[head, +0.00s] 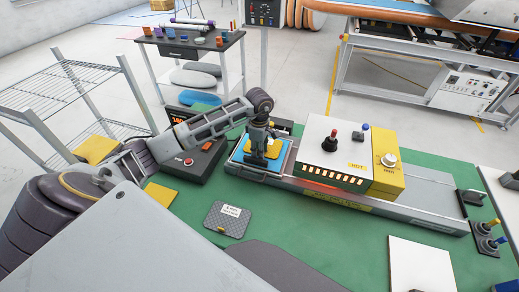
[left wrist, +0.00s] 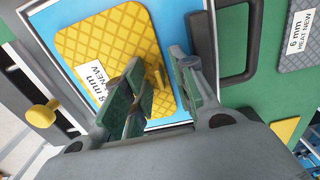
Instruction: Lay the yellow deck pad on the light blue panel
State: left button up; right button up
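The yellow deck pad (head: 258,146) lies over the light blue panel (head: 241,157), inside the grey tray at the left end of the heater track. In the left wrist view the pad (left wrist: 95,40) has a diamond pattern, an "8 mm NEW" label and a small upright yellow grip. Blue panel (left wrist: 52,32) shows around its edges. My left gripper (head: 262,157) is right above the pad. Its fingers (left wrist: 160,92) stand apart on either side of the yellow grip, with gaps visible. Whether the pad lies fully flat cannot be told. My right gripper is not in view.
The white heater box (head: 335,152) marked HOT stands right of the tray. A grey pad (head: 228,218) and a yellow piece (head: 160,197) lie on the green bench top. A control box (head: 198,160) stands left of the tray. A white sheet (head: 420,265) lies at lower right.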

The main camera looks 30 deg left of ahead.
pick_arm(q)
jog(key=shift+r, duration=0.1)
jog(key=shift+r, duration=0.15)
notch_tip(320, 180, up, 12)
jog(key=b, duration=0.1)
jog(key=shift+b, duration=0.4)
dwell(0.5)
